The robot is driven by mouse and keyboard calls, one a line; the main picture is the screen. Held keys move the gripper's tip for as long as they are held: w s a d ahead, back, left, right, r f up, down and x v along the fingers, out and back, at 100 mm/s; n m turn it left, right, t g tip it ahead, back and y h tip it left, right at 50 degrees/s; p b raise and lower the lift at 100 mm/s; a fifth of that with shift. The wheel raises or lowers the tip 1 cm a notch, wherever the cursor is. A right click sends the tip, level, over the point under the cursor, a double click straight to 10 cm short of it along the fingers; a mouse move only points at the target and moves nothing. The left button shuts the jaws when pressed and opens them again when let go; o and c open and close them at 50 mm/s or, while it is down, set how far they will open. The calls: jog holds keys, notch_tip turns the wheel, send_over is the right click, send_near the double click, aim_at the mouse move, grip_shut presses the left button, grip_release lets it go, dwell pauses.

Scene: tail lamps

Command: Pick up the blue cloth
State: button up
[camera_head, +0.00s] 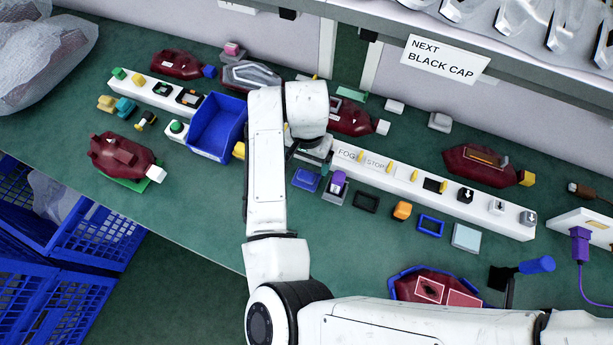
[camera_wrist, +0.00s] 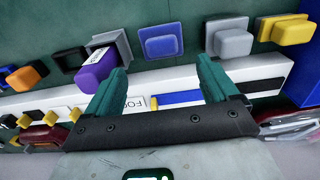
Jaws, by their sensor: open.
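I cannot pick out a blue cloth for certain in either view. A flat, pale blue square piece (camera_head: 466,237) lies on the green bench right of centre in the head view; I cannot tell whether it is fabric. My gripper, in the wrist view (camera_wrist: 163,74), is open, with its two teal fingers apart and nothing held between them. It is over the white rail (camera_wrist: 135,84) with the FOG label, and a blue strip (camera_wrist: 180,98) shows between the fingers. In the head view my arm mostly hides the gripper.
A small blue block (camera_wrist: 161,41) and a purple block (camera_wrist: 97,72) stand near the fingers. A blue bin (camera_head: 217,128) stands left of my arm. Red lamps, including one at the left (camera_head: 122,157), lie around. Bare bench shows at the front left.

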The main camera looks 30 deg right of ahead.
aim_at(306, 175)
jog(key=shift+w+a+f+p, duration=0.1)
jog(key=shift+f+p, duration=0.15)
jog(key=shift+f, duration=1.95)
jog(key=shift+w+f+p, duration=0.1)
jog(key=shift+f+p, duration=0.15)
jog(key=shift+f, duration=1.9)
jog(key=c, duration=0.8)
jog(key=shift+r+b, duration=0.3)
jog(key=shift+r, duration=4.75)
jog(key=o, duration=0.4)
jog(key=c, duration=0.3)
jog(key=shift+f, duration=0.1)
